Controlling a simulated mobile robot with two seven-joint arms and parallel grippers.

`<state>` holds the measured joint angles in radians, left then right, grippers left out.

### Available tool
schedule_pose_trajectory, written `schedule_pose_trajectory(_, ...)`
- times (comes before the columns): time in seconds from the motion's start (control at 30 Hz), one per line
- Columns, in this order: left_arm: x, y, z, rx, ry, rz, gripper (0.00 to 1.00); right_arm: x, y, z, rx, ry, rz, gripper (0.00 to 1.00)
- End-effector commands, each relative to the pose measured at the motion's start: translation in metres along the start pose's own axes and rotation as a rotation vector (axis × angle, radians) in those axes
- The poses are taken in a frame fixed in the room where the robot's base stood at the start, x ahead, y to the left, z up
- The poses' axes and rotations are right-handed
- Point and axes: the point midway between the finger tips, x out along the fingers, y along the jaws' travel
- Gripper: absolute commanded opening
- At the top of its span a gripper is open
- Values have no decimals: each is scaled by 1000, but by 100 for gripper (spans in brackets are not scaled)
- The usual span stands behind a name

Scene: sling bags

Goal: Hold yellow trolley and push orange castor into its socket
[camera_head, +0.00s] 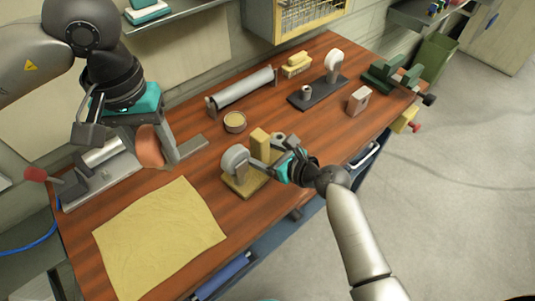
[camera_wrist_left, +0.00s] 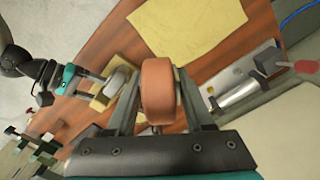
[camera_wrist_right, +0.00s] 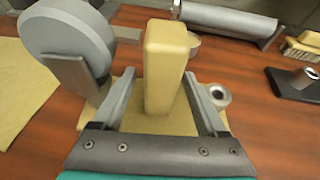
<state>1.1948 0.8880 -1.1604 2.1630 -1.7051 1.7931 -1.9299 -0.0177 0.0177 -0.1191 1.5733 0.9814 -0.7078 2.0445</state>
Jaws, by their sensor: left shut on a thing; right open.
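The orange castor (camera_wrist_left: 158,90) is pinched between the fingers of my left gripper (camera_wrist_left: 160,85). In the head view the castor (camera_head: 150,148) is in the air at the left, apart from the trolley. The yellow trolley (camera_head: 243,186) stands on the table with a grey wheel (camera_head: 234,158) at one end and a yellow block-like post (camera_wrist_right: 165,65) in its middle. A grey round socket (camera_wrist_right: 219,95) is at its other end. My right gripper (camera_wrist_right: 163,80) is open, with its fingers on either side of the post; contact cannot be told.
A yellow cloth (camera_head: 160,240) lies at the front left. A grey clamp device with a red knob (camera_head: 36,174) is at the left edge. A round tin (camera_head: 234,122), a roller (camera_head: 243,88), a brush (camera_head: 296,66) and a dark trolley (camera_head: 318,92) stand behind. Wall shelves hang above.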

Motion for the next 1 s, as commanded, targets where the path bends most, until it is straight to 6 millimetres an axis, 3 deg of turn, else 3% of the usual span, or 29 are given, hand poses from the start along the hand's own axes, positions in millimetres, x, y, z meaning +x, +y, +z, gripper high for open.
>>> schedule_pose_trajectory(0.27,0,0,0,0,1,1,0,1,0,0,-1,0,0,74)
schedule_pose_trajectory(0.9,0,0,0,0,1,0,0,0,0,0,-1,0,0,2)
schedule_pose_trajectory(1.0,0,0,0,0,1,0,0,0,0,0,-1,1,0,0)
